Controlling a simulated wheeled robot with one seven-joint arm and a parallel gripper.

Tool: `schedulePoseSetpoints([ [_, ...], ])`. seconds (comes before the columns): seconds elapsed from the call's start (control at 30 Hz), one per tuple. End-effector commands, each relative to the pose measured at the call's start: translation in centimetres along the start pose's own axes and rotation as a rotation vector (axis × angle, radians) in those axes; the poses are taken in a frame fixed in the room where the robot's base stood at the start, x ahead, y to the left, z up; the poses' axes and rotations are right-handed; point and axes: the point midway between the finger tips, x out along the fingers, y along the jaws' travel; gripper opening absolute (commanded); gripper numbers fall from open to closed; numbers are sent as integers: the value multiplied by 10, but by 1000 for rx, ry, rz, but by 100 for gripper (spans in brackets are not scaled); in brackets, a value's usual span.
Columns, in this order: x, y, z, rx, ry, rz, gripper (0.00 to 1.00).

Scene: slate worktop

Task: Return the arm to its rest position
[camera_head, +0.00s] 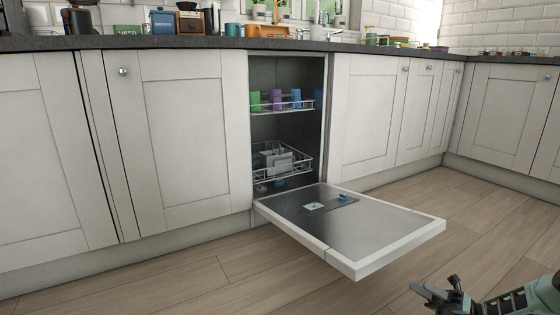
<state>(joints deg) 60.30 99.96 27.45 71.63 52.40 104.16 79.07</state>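My gripper (436,293) shows at the lower right, low over the wooden floor, with its fingers pointing left. Its two fingers look apart, with nothing seen between them. It is to the right of and nearer than the open dishwasher door (385,228), with a gap between them. My green and black arm comes in from the lower right corner; the rest of it is out of frame.
The dishwasher door lies folded down, sticking out over the floor. Inside, the upper rack (283,106) holds green, purple and blue cups; the lower rack (300,172) holds pale dishes. The slate worktop (180,42) carries several items. The floor (130,282) is clear at left.

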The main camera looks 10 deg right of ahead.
Motion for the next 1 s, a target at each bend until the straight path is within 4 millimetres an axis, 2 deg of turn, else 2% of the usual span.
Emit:
schedulePoseSetpoints([
  [0.03, 21, 5, 6, -10, 61, 1, 35],
  [0.13, 65, 13, 10, -47, 201, 3, 35],
  [0.27, 136, 31, 6, -126, 445, 29, 35],
  [0.4, 206, 57, -11, -240, 716, 94, 35],
  [0.6, 290, 110, -48, -451, 1099, 268, 35],
  [0.8, 346, 173, -88, -701, 1438, 531, 35],
  [1.0, 378, 241, -121, -978, 1712, 883, 35],
])
